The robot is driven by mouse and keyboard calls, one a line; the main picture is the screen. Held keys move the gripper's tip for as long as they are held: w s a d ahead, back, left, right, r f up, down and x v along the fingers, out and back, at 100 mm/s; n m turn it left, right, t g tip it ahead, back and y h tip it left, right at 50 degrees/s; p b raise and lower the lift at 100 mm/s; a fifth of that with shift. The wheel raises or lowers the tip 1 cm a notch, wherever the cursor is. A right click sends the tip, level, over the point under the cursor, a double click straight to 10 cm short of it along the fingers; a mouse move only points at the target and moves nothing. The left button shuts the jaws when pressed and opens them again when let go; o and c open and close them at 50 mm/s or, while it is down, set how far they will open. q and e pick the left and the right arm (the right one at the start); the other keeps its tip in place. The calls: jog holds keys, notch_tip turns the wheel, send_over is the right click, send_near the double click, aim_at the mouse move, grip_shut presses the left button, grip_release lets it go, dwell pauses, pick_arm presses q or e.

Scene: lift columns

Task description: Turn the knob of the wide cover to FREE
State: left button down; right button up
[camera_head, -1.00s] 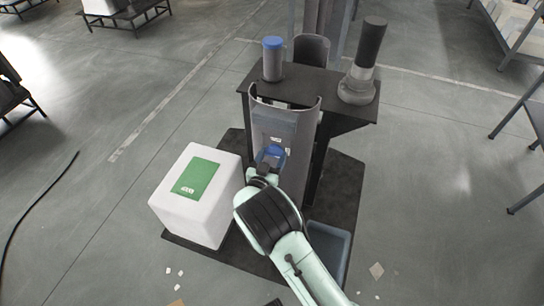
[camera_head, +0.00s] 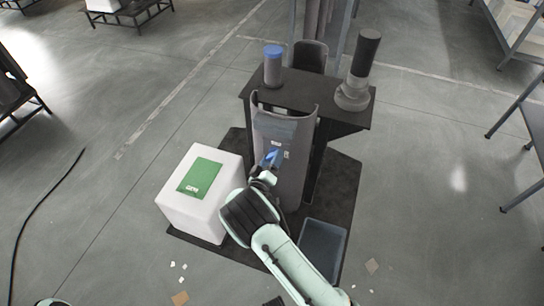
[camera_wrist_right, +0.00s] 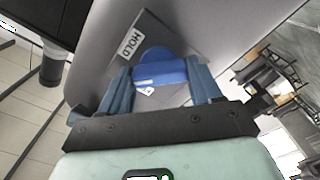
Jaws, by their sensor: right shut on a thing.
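The wide cover (camera_head: 297,178) is a grey curved panel standing upright under the front of the black table. Its blue knob (camera_head: 271,157) sits on the front face. My right gripper (camera_head: 266,172) is at the knob. In the right wrist view the blue knob (camera_wrist_right: 160,72) lies between the two blue fingers of my right gripper (camera_wrist_right: 172,88), which is shut on it. A small white mark shows on the knob. A HOLD label (camera_wrist_right: 131,40) stands beside it, slanted in this view. I cannot read a FREE label. My left gripper is not in view.
A white box with a green top label (camera_head: 203,178) stands left of the cover. The black table (camera_head: 310,95) carries a blue-capped cylinder (camera_head: 272,68) and a dark column on a grey base (camera_head: 353,92). A grey-blue tray (camera_head: 322,250) lies on the right.

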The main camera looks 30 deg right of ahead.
jog(key=shift+n+p, duration=0.45)
jog(key=shift+n, duration=0.55)
jog(key=n+p, duration=0.1)
jog(key=n, duration=0.2)
jog(key=shift+n+p, duration=0.85)
jog(key=shift+n, duration=0.85)
jog(key=o, duration=1.1)
jog(key=shift+c, duration=0.2)
jog(key=v, duration=1.3)
jog(key=shift+s+b, duration=0.2)
jog(key=shift+b, duration=0.1)
